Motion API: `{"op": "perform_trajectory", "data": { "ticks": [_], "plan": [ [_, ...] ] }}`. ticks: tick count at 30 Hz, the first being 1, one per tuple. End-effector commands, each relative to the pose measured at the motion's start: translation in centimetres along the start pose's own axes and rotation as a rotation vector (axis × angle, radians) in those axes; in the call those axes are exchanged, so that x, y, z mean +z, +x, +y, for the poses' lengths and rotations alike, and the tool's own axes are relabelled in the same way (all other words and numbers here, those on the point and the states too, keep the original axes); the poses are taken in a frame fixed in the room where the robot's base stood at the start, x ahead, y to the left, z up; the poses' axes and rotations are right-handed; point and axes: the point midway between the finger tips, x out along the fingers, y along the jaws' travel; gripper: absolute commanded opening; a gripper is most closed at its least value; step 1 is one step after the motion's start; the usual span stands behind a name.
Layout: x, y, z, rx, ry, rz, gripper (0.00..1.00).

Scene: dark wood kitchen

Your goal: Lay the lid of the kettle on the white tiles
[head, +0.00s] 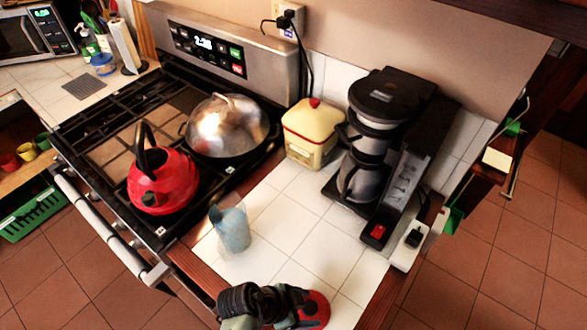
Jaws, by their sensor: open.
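The red kettle (165,182) with a black handle stands on the front of the stove; I cannot make out whether a lid sits on it. A round red piece (316,311), which looks like the kettle's lid, is at the bottom edge over the white tiles (325,240). My gripper (290,302) is at the bottom of the view, open, right beside this red piece. The gripper partly hides it, and I cannot tell whether they touch or whether the piece rests on the tiles.
A translucent cup with blue-grey contents (232,230) stands on the tiles near the stove. A cream canister (312,130) and a black coffee maker (375,130) stand at the back. A domed pan (228,128) is on the stove. The middle tiles are free.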

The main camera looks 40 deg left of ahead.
Motion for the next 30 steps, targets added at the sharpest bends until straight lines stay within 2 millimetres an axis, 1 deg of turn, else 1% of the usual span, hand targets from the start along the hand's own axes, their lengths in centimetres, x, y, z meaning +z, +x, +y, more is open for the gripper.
{"op": "perform_trajectory", "data": {
  "ticks": [5, 8, 15, 18, 21, 25, 30],
  "plan": [
    [-0.1, -1.2, -0.1, -0.002, 0.0, 0.001, 0.75],
    [-0.1, -2.9, -0.1, -0.004, 0.0, 0.001, 0.75],
    [-0.1, -7.8, -0.1, -0.005, 0.001, 0.001, 0.75],
    [-0.1, -9.6, -0.1, -0.004, 0.001, 0.001, 0.75],
    [-0.1, -11.0, -0.1, -0.003, 0.0, 0.0, 0.75],
    [-0.1, -11.9, 0.0, -0.001, -0.001, 0.0, 0.75],
    [-0.1, -12.2, 0.0, 0.0, -0.001, 0.0, 0.75]
  ]
}}
